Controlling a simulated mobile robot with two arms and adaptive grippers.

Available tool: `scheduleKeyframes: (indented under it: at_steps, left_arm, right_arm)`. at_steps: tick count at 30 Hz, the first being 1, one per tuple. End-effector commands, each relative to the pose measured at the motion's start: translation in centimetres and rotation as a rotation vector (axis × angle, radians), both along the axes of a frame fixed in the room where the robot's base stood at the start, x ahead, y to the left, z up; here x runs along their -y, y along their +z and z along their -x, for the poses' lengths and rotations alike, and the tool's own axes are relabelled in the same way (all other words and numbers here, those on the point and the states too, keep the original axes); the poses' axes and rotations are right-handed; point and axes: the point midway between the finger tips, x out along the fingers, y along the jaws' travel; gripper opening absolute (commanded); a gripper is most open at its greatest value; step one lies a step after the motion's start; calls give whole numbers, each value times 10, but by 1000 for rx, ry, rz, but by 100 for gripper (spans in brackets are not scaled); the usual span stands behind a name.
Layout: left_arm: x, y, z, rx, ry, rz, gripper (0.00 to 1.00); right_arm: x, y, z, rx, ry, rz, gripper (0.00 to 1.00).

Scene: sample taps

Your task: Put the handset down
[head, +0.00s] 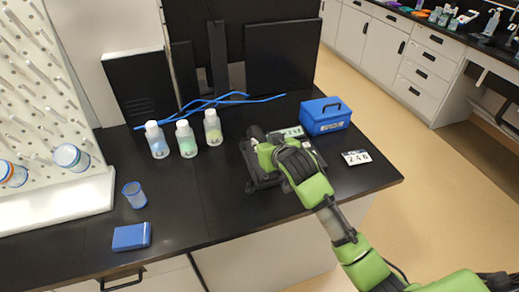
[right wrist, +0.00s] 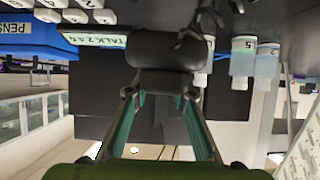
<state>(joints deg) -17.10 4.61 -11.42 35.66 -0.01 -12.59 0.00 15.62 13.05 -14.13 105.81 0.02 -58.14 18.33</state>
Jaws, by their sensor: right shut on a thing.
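The black handset (right wrist: 165,50) is between the fingers of my right gripper (right wrist: 165,100), which is shut on it. In the head view my right gripper (head: 266,150) is over the black phone base (head: 262,180) on the dark bench. The arm hides much of the handset and base there. I cannot tell whether the handset touches the base. White keys with digits (right wrist: 75,14) show at the upper left of the wrist view. My left gripper is not in view.
A blue pens box (head: 326,117), a TALK label (right wrist: 95,40) and a number card (head: 355,157) are nearby. Three bottles (head: 186,139) stand to the left, with blue cables (head: 230,97) behind. A blue cup (head: 133,195) and blue box (head: 131,237) are farther left. The front middle bench is clear.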

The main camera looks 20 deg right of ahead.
Motion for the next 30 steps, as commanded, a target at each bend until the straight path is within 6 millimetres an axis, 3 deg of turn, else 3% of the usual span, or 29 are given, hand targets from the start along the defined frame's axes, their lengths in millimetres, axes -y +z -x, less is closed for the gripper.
scheduleKeyframes:
  at_steps: [3,12,18,25,26,27,30]
  left_arm:
    - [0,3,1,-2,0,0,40]
    - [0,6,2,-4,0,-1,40]
    - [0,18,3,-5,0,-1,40]
    - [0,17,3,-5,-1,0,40]
    - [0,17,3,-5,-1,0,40]
    - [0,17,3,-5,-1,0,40]
    - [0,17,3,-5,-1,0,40]
  right_arm:
    - [-1,-12,-13,3,0,0,0]
    - [-3,-31,-26,1,0,1,0]
    - [-3,-55,-25,2,1,0,0]
    - [-3,-59,-25,4,1,0,0]
    - [-3,-60,-25,2,1,0,26]
    - [-3,-60,-25,2,1,0,36]
    - [-3,-59,-25,2,1,0,40]
